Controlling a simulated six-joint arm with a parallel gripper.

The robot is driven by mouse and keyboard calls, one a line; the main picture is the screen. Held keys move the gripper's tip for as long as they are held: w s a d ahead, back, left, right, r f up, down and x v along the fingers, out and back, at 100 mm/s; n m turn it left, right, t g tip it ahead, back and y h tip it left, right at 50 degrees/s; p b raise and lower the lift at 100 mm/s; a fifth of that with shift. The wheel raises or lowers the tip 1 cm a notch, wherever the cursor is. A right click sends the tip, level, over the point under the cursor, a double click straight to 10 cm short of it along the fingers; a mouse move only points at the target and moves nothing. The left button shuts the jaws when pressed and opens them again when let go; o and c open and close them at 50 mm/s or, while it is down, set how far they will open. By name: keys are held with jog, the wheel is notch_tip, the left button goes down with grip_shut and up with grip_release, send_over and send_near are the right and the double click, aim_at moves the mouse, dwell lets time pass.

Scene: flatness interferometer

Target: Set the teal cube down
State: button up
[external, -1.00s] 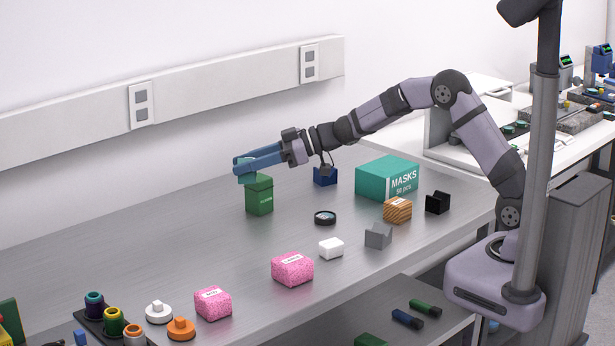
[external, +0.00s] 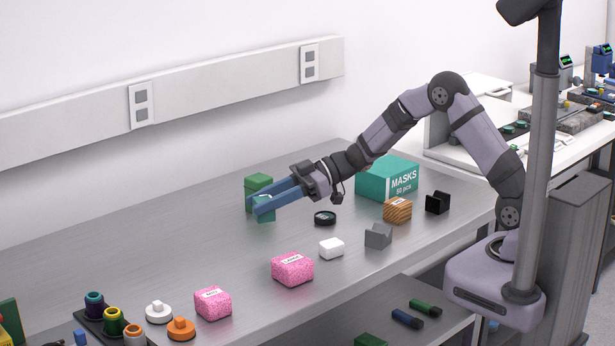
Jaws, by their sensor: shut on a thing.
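The teal cube (external: 264,211) is between the blue fingertips of my gripper (external: 262,203), which is shut on it. The cube is low in front of the green box (external: 255,183), hiding part of it. I cannot tell whether the cube touches the table (external: 190,243) or hangs just above it, or whether it touches the green box.
A black ring (external: 325,218) lies right of the cube. A white block (external: 331,248), a grey notched block (external: 378,236) and a pink box (external: 292,269) stand nearer the front. The teal masks box (external: 375,181) stands behind, under my arm. The table left of the cube is bare.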

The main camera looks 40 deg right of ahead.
jog(key=shift+f, duration=3.35)
jog(key=shift+f, duration=0.1)
jog(key=o, duration=1.2)
jog(key=shift+f, duration=0.1)
jog(key=shift+o, duration=0.2)
jog(key=shift+d+r, duration=0.15)
jog(key=shift+r, duration=0.05)
jog(key=b+v, duration=0.1)
jog(key=v, duration=1)
jog(key=shift+s+d+r, duration=0.1)
jog(key=shift+s+d, duration=0.15)
jog(key=shift+d, duration=0.05)
